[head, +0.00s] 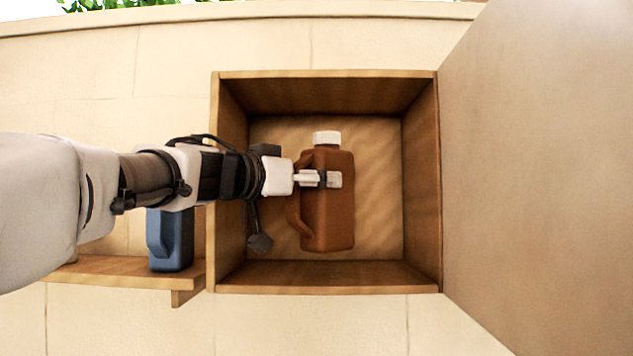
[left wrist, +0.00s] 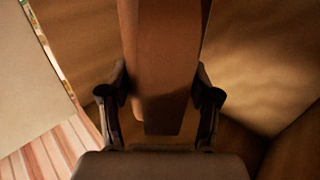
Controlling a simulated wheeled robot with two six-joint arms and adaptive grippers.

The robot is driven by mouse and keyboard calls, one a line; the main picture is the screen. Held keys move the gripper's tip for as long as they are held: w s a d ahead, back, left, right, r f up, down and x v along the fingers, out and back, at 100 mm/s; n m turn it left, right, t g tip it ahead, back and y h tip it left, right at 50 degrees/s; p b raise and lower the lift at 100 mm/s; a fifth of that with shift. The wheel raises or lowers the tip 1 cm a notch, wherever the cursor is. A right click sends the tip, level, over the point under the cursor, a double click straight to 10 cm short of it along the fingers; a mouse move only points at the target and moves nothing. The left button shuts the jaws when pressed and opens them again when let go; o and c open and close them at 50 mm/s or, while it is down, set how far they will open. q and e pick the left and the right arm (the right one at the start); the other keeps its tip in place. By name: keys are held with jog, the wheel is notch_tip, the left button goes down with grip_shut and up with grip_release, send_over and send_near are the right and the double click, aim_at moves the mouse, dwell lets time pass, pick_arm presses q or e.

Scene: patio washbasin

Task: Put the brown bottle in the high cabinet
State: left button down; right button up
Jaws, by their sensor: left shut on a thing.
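The brown bottle (head: 328,215) has a white cap and a side handle. It is upright inside the open wooden high cabinet (head: 325,281), in front of its back panel. I cannot tell whether its base touches the cabinet floor. My left gripper (head: 330,179) reaches in from the left and is shut on the bottle's upper body. In the left wrist view the brown bottle (left wrist: 165,75) stands between the two fingers of my left gripper (left wrist: 160,100). My right gripper is not in view.
The cabinet door (head: 545,170) stands open at the right. A blue bottle (head: 171,242) stands on a small wooden shelf (head: 120,270) left of the cabinet, partly behind my left arm. Inside the cabinet, there is free room right of the brown bottle.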

aim_at(306, 205)
pick_arm(q)
jog(key=f, duration=0.1)
jog(key=w+f+b, duration=0.1)
jog(key=f, duration=0.1)
jog(key=shift+w+f, duration=0.4)
jog(key=shift+s+d+r, duration=0.1)
jog(key=shift+s, duration=0.2)
jog(key=shift+c, duration=1.2)
grip_release()
jog(key=shift+w+f, duration=0.15)
jog(key=shift+f, duration=0.05)
